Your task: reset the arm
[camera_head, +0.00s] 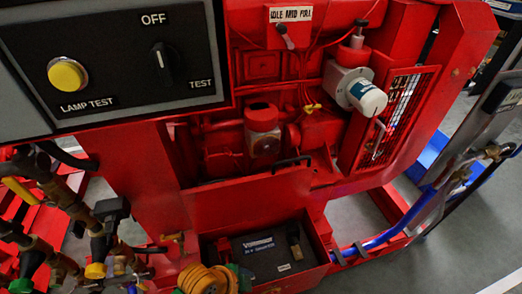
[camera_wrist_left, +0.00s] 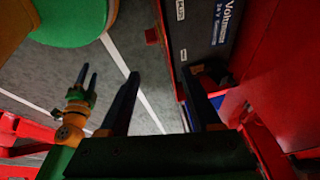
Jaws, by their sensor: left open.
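My left gripper (camera_wrist_left: 160,88) is open in the left wrist view, with two dark fingers spread apart and nothing between them. A black battery (camera_wrist_left: 207,35) with white lettering lies beyond its right finger; I cannot tell whether they touch. In the head view a yellow and green part, which seems to be of my arm, shows at the bottom edge, and no left fingertips are clear. A small orange and green part with two dark prongs, apparently my right gripper (camera_wrist_left: 86,77), shows at the left of the wrist view. Its opening is unclear.
In the head view, the battery (camera_head: 262,250) sits in a red tray (camera_head: 318,250) below the red pumpset (camera_head: 240,205). A control panel (camera_head: 110,55) fills the upper left. Pipes and valves (camera_head: 70,205) crowd the left, and a blue pipe (camera_head: 395,230) runs at right. Grey floor (camera_head: 445,250) is clear at lower right.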

